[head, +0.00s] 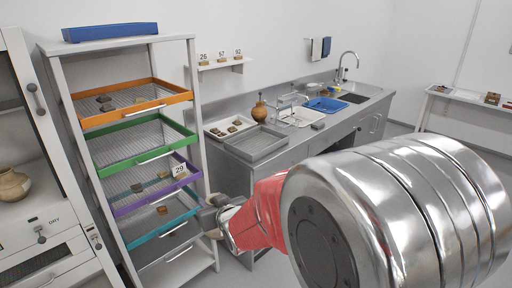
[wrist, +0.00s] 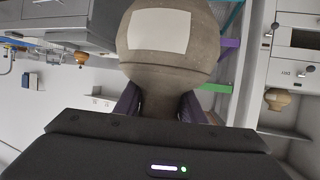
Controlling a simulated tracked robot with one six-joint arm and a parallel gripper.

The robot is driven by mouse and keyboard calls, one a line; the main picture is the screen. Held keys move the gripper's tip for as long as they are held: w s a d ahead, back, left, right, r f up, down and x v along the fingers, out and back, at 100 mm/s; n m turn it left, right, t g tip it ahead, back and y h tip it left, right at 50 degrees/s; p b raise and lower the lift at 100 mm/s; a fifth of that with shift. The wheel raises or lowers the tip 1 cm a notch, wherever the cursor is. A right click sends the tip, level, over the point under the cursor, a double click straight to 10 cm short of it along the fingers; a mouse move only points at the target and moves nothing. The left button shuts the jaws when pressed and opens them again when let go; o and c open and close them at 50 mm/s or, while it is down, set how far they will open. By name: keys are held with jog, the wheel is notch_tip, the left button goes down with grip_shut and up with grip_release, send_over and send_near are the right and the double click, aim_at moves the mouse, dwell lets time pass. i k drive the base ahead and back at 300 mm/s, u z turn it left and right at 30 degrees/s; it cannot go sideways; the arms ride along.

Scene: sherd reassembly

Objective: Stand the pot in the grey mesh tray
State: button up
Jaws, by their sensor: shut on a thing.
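My gripper (wrist: 160,108) is shut on the neck of a grey-brown pot (wrist: 155,68), which bears a blank white patch. The pot fills the middle of the wrist view, whose picture is upside down, and its far end is cut off by the frame edge. In the head view my gripper (head: 220,212) is low in front of the shelf rack, and the pot is mostly hidden there. The grey tray (head: 262,151) lies on the near end of the metal counter, apart from my gripper and looking empty.
A rack (head: 200,110) holds orange, green, purple and teal mesh trays, some with sherds. A white tray (head: 209,130) with sherds and an orange-brown jug (head: 259,112) stand beside the grey tray. Another pot (head: 12,186) sits in the left cabinet. The sink (head: 353,98) is farther right.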

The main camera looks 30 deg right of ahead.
aim_at(257, 144)
jog(key=z, duration=0.05)
jog(key=i, duration=1)
jog(key=u, duration=0.05)
